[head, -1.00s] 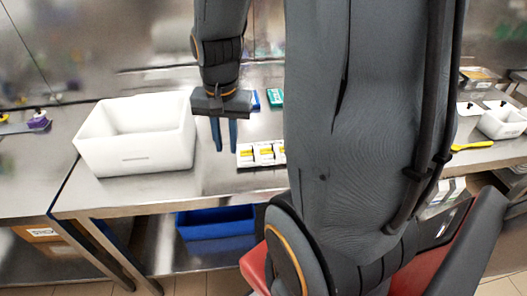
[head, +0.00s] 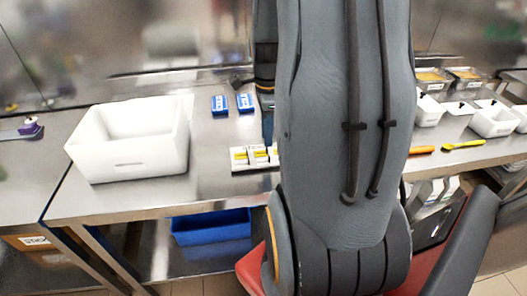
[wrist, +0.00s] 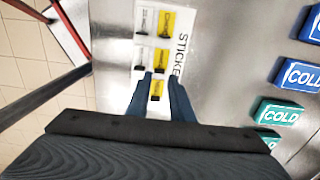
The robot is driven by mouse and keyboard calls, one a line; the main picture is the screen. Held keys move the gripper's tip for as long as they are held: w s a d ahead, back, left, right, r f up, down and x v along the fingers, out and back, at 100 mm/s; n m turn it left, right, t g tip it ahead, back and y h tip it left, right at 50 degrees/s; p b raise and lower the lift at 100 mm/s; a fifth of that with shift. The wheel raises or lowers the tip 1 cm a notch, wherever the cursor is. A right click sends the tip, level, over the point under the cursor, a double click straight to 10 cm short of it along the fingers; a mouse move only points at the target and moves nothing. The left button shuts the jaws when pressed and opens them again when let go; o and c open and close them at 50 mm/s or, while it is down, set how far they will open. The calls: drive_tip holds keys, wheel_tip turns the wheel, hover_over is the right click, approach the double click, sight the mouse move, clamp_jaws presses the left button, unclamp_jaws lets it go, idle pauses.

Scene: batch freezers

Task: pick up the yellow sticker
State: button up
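The yellow stickers lie in a white holder lettered "STICKE..." (wrist: 180,42), beside white ones. In the wrist view the yellow stickers form a column, and the nearest yellow sticker (wrist: 157,88) shows between my fingers. My gripper (wrist: 161,77) is open, with its two dark blue fingers apart over the near end of the holder. I cannot tell how high the fingers are above it. In the head view the holder (head: 238,167) stands near the table's front edge, its right part hidden by my arm.
A large white bin (head: 125,165) stands on the table to the left. Blue boxes (head: 220,104) stand behind the holder; the wrist view shows blue and green "COLD" boxes (wrist: 278,113) at right. A yellow spatula (head: 463,145) and white containers (head: 494,121) are at far right.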

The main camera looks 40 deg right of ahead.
drive_tip(key=shift+a+f+p, duration=0.15)
drive_tip(key=shift+f+p, duration=0.35)
drive_tip(key=shift+f, duration=1.55)
drive_tip(key=c, duration=0.5)
drive_tip(key=shift+o, duration=0.2)
drive_tip(key=shift+r, duration=0.1)
drive_tip(key=shift+c, duration=0.2)
wheel_tip(320, 180, up, 11)
drive_tip(key=shift+b, duration=0.45)
drive_tip(key=shift+r+p, duration=2.25)
drive_tip(key=shift+r, duration=0.15)
